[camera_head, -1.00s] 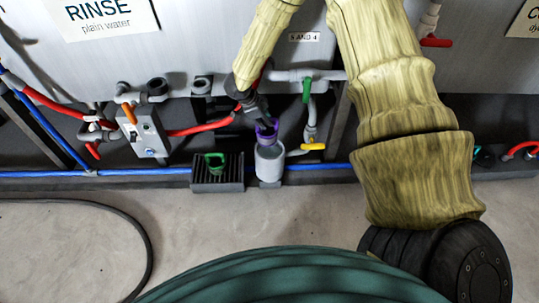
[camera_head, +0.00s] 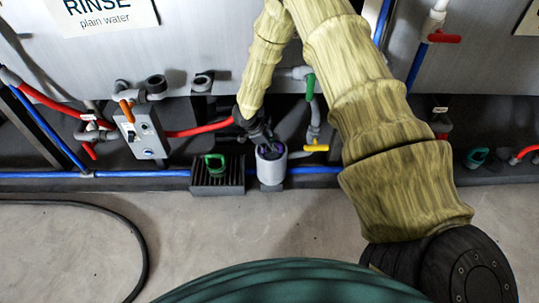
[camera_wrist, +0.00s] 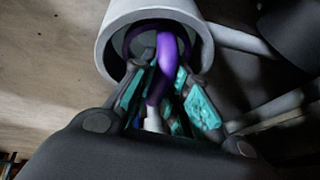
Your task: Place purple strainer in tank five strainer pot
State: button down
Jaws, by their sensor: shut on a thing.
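The purple strainer (camera_wrist: 165,62) sits inside the mouth of the grey-white strainer pot (camera_wrist: 110,35) in the wrist view, its purple handle rising out toward me. My gripper (camera_wrist: 168,98) is shut on that handle, with its teal finger pads on either side. In the head view my gripper (camera_head: 264,138) reaches down into the top of the pot (camera_head: 271,170), and only a little purple of the strainer (camera_head: 277,151) shows inside the rim. The strainer's lower part is hidden by the pot wall and my fingers.
A black slatted holder (camera_head: 217,180) with a green-handled strainer (camera_head: 214,162) stands just left of the pot. A yellow valve handle (camera_head: 316,148) and a green one (camera_head: 310,87) are close on the right. A blue pipe (camera_head: 140,173) runs along the base.

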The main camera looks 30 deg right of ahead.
jog(key=shift+f+b, duration=0.9)
jog(key=shift+f, duration=1.4)
jog(key=c, duration=1.7)
grip_release()
jog(key=shift+r, duration=0.1)
